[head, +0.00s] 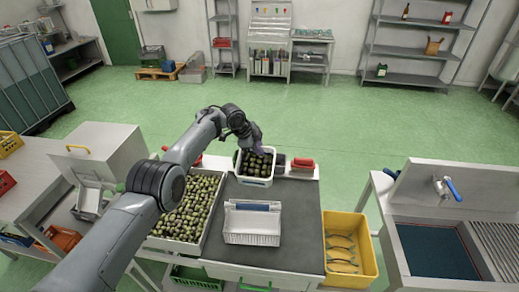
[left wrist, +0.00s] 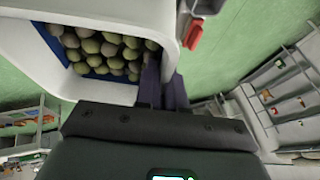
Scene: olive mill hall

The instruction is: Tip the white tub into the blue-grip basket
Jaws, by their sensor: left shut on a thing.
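The white tub (head: 257,181), filled with dark green olives, is near the back edge of the dark worktop. My left gripper (head: 258,148) is shut on the tub's rear rim. In the left wrist view the fingers (left wrist: 163,85) grip the rim of the white tub (left wrist: 110,12), and olives show inside it. The tub looks about level; I cannot tell whether it touches the worktop. The blue-grip basket (head: 250,238) is white and slatted, stands in front of the tub, and looks empty. My right gripper is not in view.
A wide tray of olives (head: 151,243) lies left of the basket. A yellow crate (head: 372,260) with leafy sprigs stands at the right. A red-handled item (head: 302,163) lies right of the tub. Bare dark worktop (head: 303,225) shows right of the basket. A sink (head: 435,250) stands farther right.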

